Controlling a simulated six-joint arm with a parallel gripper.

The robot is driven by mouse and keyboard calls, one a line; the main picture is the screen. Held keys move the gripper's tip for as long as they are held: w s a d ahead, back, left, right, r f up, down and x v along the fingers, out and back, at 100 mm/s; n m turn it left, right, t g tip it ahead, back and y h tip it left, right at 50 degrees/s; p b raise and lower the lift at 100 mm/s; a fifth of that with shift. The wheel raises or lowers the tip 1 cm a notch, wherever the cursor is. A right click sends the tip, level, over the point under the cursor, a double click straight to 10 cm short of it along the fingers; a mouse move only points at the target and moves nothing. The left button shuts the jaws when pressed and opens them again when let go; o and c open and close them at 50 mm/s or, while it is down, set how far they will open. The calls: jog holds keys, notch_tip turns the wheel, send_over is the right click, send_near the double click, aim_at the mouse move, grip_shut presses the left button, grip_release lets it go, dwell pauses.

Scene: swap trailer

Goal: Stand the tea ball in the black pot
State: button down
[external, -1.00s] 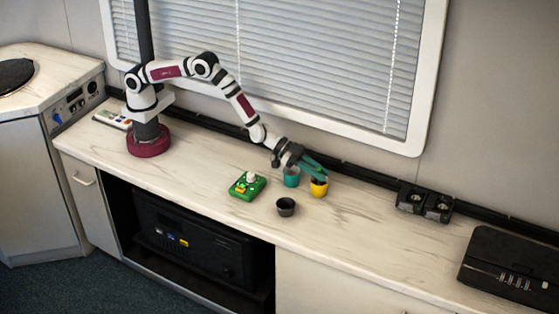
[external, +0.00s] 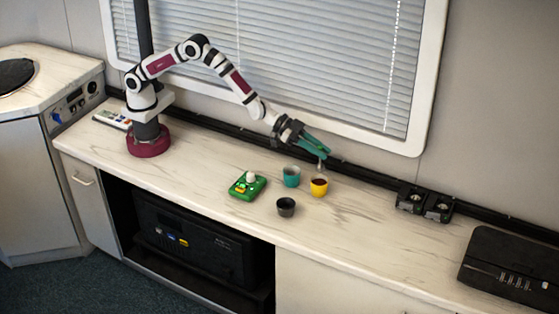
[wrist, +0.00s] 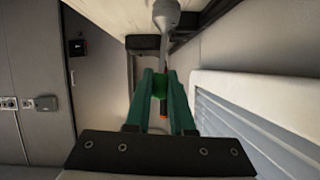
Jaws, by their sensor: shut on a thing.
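The black pot (external: 286,207) stands on the counter, nearest its front edge among the small pots. My gripper (external: 324,153), with teal-green fingers, is above and behind the yellow pot (external: 319,187). It is shut on the tea ball (external: 321,166), which hangs below the fingertips over the yellow pot, apart from it. In the wrist view, the fingers (wrist: 161,88) close on the tea ball's thin stem, and its grey round end (wrist: 166,12) is at the top of the picture. The yellow pot's inside looks dark.
A teal pot (external: 292,177) stands left of the yellow one, behind the black pot. A green block with a white round thing (external: 248,186) is further left. Black boxes (external: 425,204) and a black device (external: 512,270) stand at right. The counter between is clear.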

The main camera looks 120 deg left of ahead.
jog(key=s+d+r, duration=0.1)
jog(key=s+d, duration=0.1)
jog(key=d, duration=0.4)
jog(key=s+d+r, duration=0.2)
jog(key=s+d, duration=0.1)
jog(key=d, duration=0.4)
notch_tip(320, 180, down, 10)
jog(key=shift+a+f+n, duration=0.2)
jog(key=shift+f+n, duration=0.05)
jog(key=shift+n, duration=0.15)
jog(key=c, duration=0.7)
grip_release()
jog(key=v, duration=1.5)
jog(key=shift+s+a+r, duration=0.2)
jog(key=shift+s+r, duration=0.1)
